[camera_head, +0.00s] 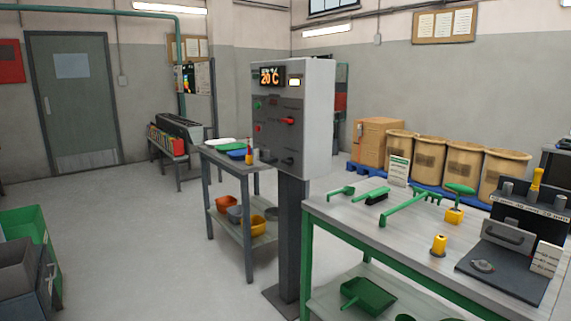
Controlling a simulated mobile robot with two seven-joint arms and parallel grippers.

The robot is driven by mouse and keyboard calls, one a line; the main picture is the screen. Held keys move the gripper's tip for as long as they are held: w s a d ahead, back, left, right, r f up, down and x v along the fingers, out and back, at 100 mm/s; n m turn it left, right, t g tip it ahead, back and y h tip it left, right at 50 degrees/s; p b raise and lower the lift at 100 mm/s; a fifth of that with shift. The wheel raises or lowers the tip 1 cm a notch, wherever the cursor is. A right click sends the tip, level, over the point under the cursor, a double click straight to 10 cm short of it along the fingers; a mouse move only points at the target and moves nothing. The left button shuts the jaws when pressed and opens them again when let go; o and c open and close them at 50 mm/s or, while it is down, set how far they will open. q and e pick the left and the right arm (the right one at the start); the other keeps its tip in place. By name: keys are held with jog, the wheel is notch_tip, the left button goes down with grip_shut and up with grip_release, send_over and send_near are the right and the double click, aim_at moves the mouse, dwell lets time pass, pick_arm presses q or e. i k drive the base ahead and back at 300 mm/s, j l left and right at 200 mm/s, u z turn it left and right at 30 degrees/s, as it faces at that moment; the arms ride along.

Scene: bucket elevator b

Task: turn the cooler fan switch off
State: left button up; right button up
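A grey control cabinet (318,130) stands on a dark post (291,235) near the middle of the view. Below are a green button (258,105), a red button (258,128), a red knob (288,121) and a dark lever or handle (289,160). The labels are too small to read, so I cannot tell which control is the cooler fan switch or its position. Neither of my grippers is in view.
A green-framed workbench (340,222) with green tools stands right of the post. A grey table (215,158) with trays stands behind the cabinet. Several barrels (455,163) line the back wall. Green and grey bins (25,250) are at left. Floor (150,240) between is clear.

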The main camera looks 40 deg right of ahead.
aim_at(290, 162)
jog(key=z, duration=0.45)
jog(key=i+l+z, duration=0.1)
jog(key=z, duration=0.35)
jog(key=i+z, duration=0.15)
jog(key=z, duration=0.3)
jog(key=i+j+z, duration=0.15)
jog(key=i+z, duration=0.2)
jog(key=i+j+z, duration=0.2)
jog(key=i+z, duration=0.15)
